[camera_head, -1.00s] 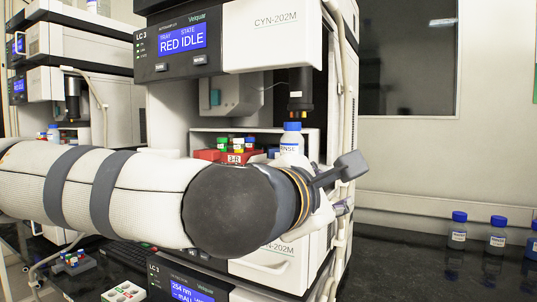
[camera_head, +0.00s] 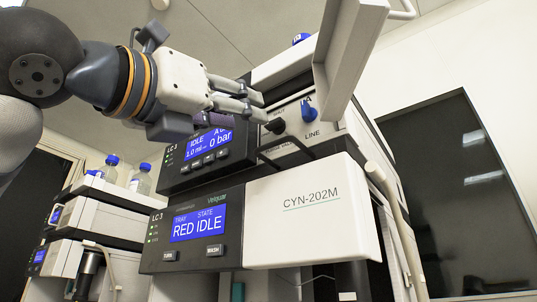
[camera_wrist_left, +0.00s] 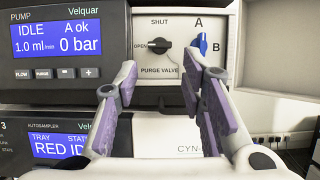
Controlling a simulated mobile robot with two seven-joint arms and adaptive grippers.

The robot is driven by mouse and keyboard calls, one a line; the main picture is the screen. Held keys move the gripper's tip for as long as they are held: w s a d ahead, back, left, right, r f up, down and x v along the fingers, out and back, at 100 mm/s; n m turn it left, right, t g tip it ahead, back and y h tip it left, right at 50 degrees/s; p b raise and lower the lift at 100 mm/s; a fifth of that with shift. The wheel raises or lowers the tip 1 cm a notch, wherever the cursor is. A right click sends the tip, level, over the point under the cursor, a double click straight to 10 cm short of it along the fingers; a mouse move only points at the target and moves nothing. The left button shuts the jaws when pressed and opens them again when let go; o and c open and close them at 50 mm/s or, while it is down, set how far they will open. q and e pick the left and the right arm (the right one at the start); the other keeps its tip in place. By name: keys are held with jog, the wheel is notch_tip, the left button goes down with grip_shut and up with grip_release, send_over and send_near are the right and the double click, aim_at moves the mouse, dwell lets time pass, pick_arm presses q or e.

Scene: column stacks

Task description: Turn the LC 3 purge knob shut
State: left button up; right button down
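The LC 3 purge knob is a small black knob (camera_wrist_left: 158,46) on the pump's grey valve panel (camera_wrist_left: 174,72), with SHUT printed above and OPEN to its left. Its grip looks level, toward OPEN. In the head view the black knob (camera_head: 277,127) sits just beyond my left fingertips. My left gripper (camera_head: 256,106) is raised in front of the pump. In the wrist view its two fingers (camera_wrist_left: 171,80) are apart and empty, with the knob between and beyond them; I see no contact. My right gripper is out of view.
A blue A/B selector (camera_wrist_left: 199,44) is right of the knob, near the right finger; it also shows in the head view (camera_head: 309,110). An open panel door (camera_head: 345,50) juts out at right. The pump display (camera_wrist_left: 58,38) reads IDLE, 0 bar. The autosampler (camera_head: 312,215) is below.

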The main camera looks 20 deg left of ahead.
aim_at(273, 125)
pick_arm(q)
jog(key=x, duration=0.7)
jog(key=shift+w+d+r+p, duration=0.15)
jog(key=shift+w+d+p, duration=0.05)
jog(key=shift+w+p, duration=0.15)
jog(key=shift+w, duration=0.15)
grip_shut()
